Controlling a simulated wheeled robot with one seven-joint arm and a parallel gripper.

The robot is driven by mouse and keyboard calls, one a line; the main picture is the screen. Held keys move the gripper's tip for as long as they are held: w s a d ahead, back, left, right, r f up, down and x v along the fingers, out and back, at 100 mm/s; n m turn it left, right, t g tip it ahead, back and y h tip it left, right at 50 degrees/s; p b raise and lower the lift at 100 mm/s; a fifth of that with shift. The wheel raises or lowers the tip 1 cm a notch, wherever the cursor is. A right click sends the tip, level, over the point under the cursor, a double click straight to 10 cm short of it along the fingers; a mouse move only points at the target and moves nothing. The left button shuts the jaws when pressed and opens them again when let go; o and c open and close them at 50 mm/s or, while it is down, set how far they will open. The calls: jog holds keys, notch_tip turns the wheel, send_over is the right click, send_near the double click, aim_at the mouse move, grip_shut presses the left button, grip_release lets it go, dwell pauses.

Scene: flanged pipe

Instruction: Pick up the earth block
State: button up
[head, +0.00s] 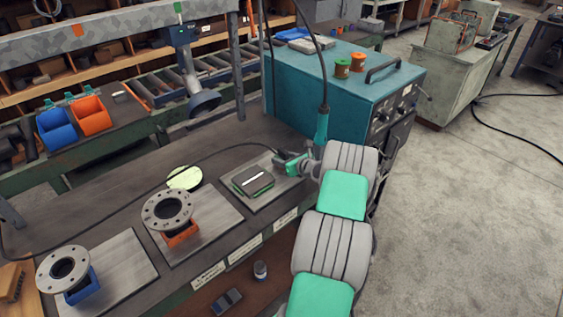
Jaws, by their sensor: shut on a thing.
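My gripper (281,158) is at the right end of the bench, just right of the right-hand metal plate (274,198). It is shut on a small dark piece at the end of a thin black cable (215,150). I take this piece to be the earth block; it is mostly hidden by the jaws, and its shape is not clear. I cannot tell whether it touches the bench. A dark block with green sides and a grey top (253,181) lies on the right-hand plate, left of my gripper and apart from it.
Two flanged pipes (166,210) (62,270) stand on orange and blue supports to the left. A teal machine (330,85) stands close behind my gripper, with a teal handle and hose (321,126) near my arm. A pale green disc (185,178) lies mid-bench.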

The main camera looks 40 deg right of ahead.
grip_shut()
dwell(0.3)
jog(key=shift+w+r, duration=0.1)
jog(key=shift+r, duration=0.05)
